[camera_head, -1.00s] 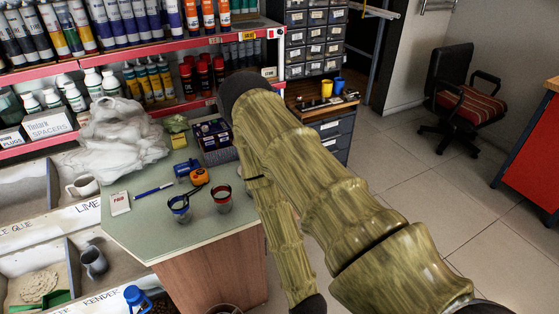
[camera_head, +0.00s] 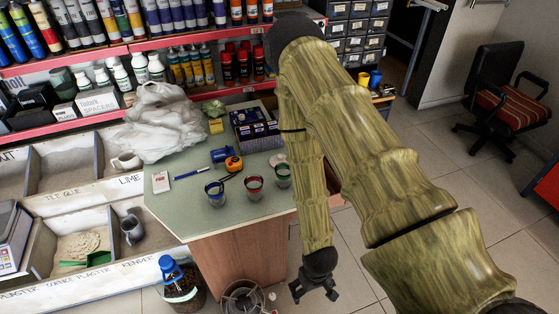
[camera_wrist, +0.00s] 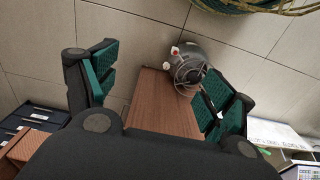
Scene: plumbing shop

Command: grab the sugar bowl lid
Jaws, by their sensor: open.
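I cannot make out a sugar bowl or its lid for certain in either view. A small pale round shape (camera_head: 278,160) on the green-topped counter (camera_head: 180,215), partly behind my arm, is too small to identify. My gripper (camera_head: 314,290) hangs low, to the right of the counter and below its top. In the wrist view its fingers (camera_wrist: 160,85) are spread wide with nothing between them that they touch; the counter's wooden side shows beyond.
Several tumblers (camera_head: 254,186), an orange tape measure (camera_head: 233,164) and a dark box (camera_head: 252,130) crowd the counter's right part. A round metal heater (camera_head: 243,298) stands on the floor by the counter; it also shows in the wrist view (camera_wrist: 188,70). Open floor lies right.

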